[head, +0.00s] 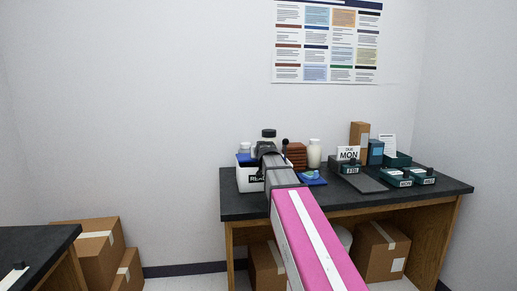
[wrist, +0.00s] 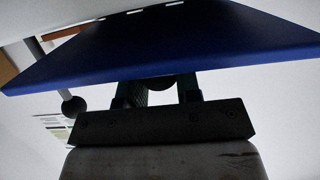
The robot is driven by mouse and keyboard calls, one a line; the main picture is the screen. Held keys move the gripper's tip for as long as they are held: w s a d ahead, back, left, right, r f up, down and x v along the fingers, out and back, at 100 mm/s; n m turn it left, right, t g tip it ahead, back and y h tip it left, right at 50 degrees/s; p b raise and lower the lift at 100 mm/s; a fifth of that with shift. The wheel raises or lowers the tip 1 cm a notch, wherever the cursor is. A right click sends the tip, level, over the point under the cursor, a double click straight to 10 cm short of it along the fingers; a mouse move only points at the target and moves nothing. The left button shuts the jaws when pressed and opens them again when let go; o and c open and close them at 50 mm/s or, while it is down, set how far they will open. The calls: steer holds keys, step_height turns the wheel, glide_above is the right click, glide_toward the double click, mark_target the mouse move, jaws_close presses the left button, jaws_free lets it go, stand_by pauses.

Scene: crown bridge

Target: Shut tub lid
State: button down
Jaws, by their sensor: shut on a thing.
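A white tub (head: 249,180) with dark lettering stands at the left end of the dark bench, with a blue part at its top edge. My gripper (head: 267,150) reaches over the tub and hides much of it. In the wrist view, the blue lid (wrist: 165,42) spans the upper part, seen tilted. The two fingers of my gripper (wrist: 158,88) meet its near edge, closed around a dark round knob (wrist: 158,83) there. Whether the lid touches the tub rim is hidden.
A dark-capped jar (head: 269,133) is right behind my gripper. Brown blocks (head: 296,155), a white bottle (head: 314,153) and a blue item (head: 312,178) stand to the right. Green boxes (head: 395,178) are farther right. A rod with a dark ball (wrist: 73,105) shows at left in the wrist view.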

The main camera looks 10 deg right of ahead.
steer(key=shift+s+f, duration=0.15)
steer(key=shift+f, duration=0.4)
steer(key=shift+s+f, duration=0.15)
steer(key=shift+f, duration=0.4)
steer(key=c, duration=0.8)
jaws_free()
steer(key=shift+s+r, duration=0.1)
steer(key=v, duration=1)
steer(key=shift+s, duration=0.35)
